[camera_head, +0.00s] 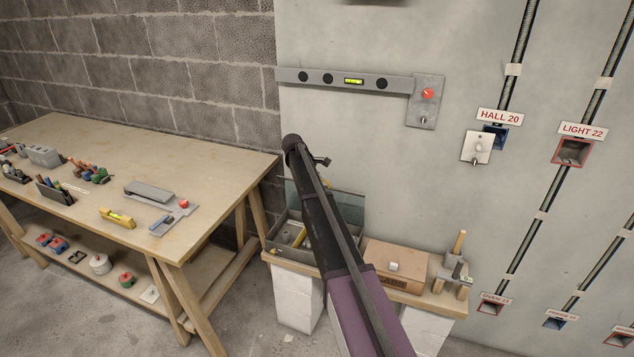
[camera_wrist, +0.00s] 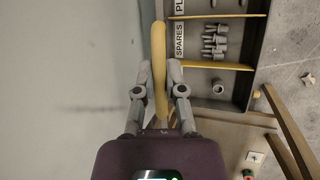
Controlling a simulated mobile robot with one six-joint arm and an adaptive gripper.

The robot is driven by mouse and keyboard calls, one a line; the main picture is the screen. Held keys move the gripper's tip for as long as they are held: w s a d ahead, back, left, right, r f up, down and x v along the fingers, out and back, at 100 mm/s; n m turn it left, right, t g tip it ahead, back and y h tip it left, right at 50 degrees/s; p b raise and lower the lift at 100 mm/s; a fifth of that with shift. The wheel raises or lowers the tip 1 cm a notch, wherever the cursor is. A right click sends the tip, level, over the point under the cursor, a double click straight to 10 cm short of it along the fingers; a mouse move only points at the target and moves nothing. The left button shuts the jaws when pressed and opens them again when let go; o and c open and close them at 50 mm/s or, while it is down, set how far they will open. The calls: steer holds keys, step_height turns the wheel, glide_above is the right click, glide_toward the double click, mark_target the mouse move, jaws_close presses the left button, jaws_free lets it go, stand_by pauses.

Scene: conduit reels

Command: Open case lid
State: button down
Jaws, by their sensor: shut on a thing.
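The open case (camera_head: 283,238) sits on a low shelf board against the wall, and its lid (camera_head: 350,207) stands raised at the back, partly hidden by my arm. In the wrist view the case (camera_wrist: 240,88) shows at the right, with yellow dividers, a "SPARES" label and several grey fittings inside. My gripper (camera_wrist: 158,92) is shut on a long yellow handle-like piece (camera_wrist: 158,50), which lies between its fingers. I cannot tell how this piece joins the lid. In the head view my arm hides the gripper.
A brown box (camera_head: 398,262) and a small wooden-handled tool (camera_head: 458,243) stand right of the case. A workbench (camera_head: 150,150) with tools is at the left. A level (camera_head: 350,80) and switch box (camera_head: 478,147) hang on the wall. Floor shows between bench and shelf.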

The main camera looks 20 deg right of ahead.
steer(key=c, duration=0.7)
jaws_free()
steer(key=shift+s, duration=0.1)
steer(key=s+a+f+b, duration=0.4)
steer(key=s, duration=0.2)
steer(key=m+t+h+b, duration=0.1)
steer(key=t+h+b, duration=0.25)
steer(key=b, duration=0.75)
glide_above(307, 254)
steer(key=w, duration=0.1)
step_height(307, 254, down, 7)
steer(key=s+a+f+t+h+b, duration=0.1)
steer(key=f+b, duration=0.3)
steer(key=b, duration=0.3)
steer(key=s+a+f+m+t+h+b, duration=0.1)
steer(key=f+t+h+b, duration=0.1)
steer(key=f+b, duration=0.2)
steer(key=s+a+f+t+h+b, duration=0.1)
steer(key=f+b, duration=0.4)
steer(key=b, duration=0.5)
steer(key=shift+m+t+b, duration=0.25)
steer(key=shift+m+b, duration=0.15)
